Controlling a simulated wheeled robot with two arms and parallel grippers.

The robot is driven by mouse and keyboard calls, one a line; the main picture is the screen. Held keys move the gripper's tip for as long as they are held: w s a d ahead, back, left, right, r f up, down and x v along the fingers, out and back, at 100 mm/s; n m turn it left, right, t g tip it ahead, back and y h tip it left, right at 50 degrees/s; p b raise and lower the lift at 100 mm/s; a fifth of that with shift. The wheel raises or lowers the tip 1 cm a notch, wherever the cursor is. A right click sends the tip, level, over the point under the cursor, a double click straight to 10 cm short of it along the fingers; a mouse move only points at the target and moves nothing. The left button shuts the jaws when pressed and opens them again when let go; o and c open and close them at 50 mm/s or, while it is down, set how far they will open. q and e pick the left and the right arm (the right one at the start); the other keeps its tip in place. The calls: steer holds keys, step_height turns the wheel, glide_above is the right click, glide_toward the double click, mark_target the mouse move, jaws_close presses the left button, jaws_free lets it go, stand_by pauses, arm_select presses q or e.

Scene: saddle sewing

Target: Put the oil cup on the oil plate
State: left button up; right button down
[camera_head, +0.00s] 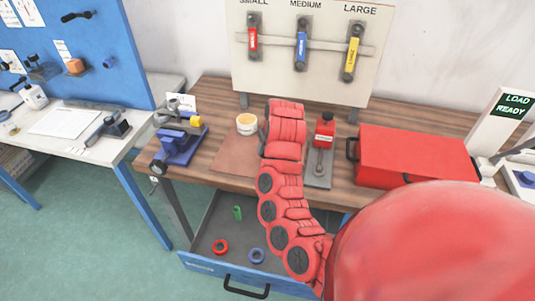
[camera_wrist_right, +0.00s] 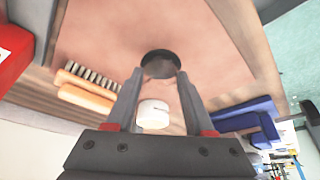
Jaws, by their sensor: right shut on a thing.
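My right gripper (camera_wrist_right: 160,76) shows in the right wrist view, its two fingers closed around a small dark round object (camera_wrist_right: 160,63), which looks like the oil cup. The object is over or on the pinkish-brown mat (camera_wrist_right: 205,52); I cannot tell whether it touches it. In the head view my red right arm reaches over the table and hides the fingers and the held object. A grey plate (camera_head: 316,181), possibly the oil plate, lies right of the arm, with a red bottle-like object (camera_head: 325,128) at its back. My left gripper is not in view.
A cream jar (camera_head: 247,124) stands left of my arm at the back of the mat (camera_head: 229,157). A blue clamp-like tool (camera_head: 178,145) is farther left. A red toolbox (camera_head: 415,155) fills the right side. An open drawer (camera_head: 208,238) juts out below the table.

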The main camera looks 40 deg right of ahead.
steer(key=shift+w+d+f, duration=0.1)
steer(key=shift+w+d, duration=0.15)
steer(key=shift+w, duration=0.1)
steer(key=shift+f+p, duration=0.5)
steer(key=shift+p, duration=0.1)
step_height(320, 180, down, 2)
steer(key=shift+f+p, duration=0.15)
steer(key=shift+p, duration=0.35)
steer(key=shift+f, duration=0.1)
steer(key=shift+f, duration=0.2)
steer(key=shift+c, duration=1.4)
jaws_free()
steer(key=shift+r, duration=0.15)
